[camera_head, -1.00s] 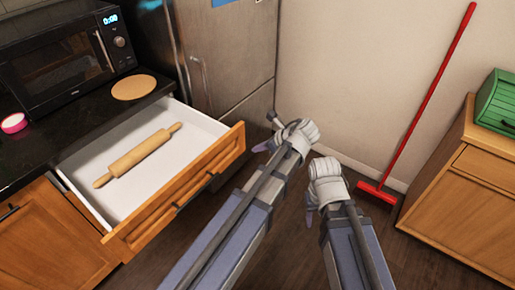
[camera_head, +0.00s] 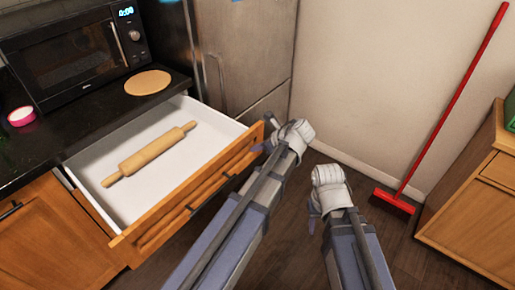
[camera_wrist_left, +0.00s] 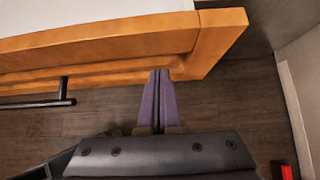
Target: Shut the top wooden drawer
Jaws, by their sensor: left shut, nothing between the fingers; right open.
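The top wooden drawer (camera_head: 160,230) is pulled out below the black counter at the left, with a white interior and a dark bar handle (camera_head: 212,191). A wooden rolling pin (camera_head: 150,154) lies inside it. In the left wrist view the drawer's front (camera_wrist_left: 110,42) spans the top, and its handle (camera_wrist_left: 40,100) is at the left. My left gripper (camera_wrist_left: 161,72) is shut and empty, its purple fingertips at the lower edge of the drawer front near its right end; I cannot tell whether they touch. My right gripper (camera_head: 313,212) is to the right, away from the drawer, its fingers partly hidden.
A microwave (camera_head: 78,57), a round board (camera_head: 148,82) and a pink roll (camera_head: 21,116) sit on the counter. A metal fridge (camera_head: 245,50) stands behind the drawer. A red broom (camera_head: 447,118) leans against the wall by a wooden cabinet (camera_head: 470,225).

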